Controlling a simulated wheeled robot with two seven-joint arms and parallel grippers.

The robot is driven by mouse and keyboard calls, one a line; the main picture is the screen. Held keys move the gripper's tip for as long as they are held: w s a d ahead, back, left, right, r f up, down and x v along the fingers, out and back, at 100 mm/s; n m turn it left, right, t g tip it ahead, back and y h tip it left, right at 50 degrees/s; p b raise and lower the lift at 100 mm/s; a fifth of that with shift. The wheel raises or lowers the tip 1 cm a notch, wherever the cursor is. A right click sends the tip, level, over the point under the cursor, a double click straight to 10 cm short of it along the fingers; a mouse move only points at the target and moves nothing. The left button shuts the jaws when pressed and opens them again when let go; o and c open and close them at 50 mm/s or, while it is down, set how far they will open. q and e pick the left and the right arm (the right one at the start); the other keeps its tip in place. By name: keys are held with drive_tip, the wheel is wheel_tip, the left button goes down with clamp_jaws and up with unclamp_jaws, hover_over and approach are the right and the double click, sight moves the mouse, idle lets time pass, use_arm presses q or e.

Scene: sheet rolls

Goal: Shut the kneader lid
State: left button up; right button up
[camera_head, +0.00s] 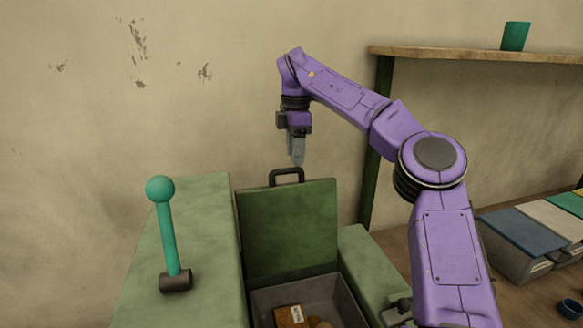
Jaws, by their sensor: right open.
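The kneader lid (289,228) is a green panel standing raised and open behind the kneader's grey tub (349,302). A dark handle (287,173) sits on its top edge. The tub holds a brown item with a white label (291,316), partly cut off by the picture's lower edge. My right gripper (298,162) points down just above the lid handle, slightly to its right. It is open and empty; its fingers overlap in this view, so the gap between them is hidden. Whether it touches the handle is unclear. My left gripper is not in view.
A teal lever with a ball knob (160,189) stands on the green housing (205,235) at left. A wooden shelf (470,53) at right bears a green cup (515,36). Lidded bins (515,262) and a dark blue cup (571,308) stand at lower right.

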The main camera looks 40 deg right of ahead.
sight(291, 169)
drive_tip(key=shift+s+f, duration=0.1)
drive_tip(key=shift+f, duration=0.75)
drive_tip(key=w+f, duration=0.3)
drive_tip(key=shift+a, duration=0.15)
drive_tip(key=shift+s+r, duration=0.3)
drive_tip(key=shift+s, duration=0.05)
drive_tip(key=shift+c, duration=0.2)
drive_tip(key=shift+s+r, duration=0.15)
drive_tip(key=shift+s, duration=0.2)
drive_tip(key=c, duration=0.5)
clamp_jaws()
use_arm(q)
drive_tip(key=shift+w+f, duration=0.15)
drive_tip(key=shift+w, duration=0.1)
use_arm(e)
drive_tip(key=shift+w, duration=0.1)
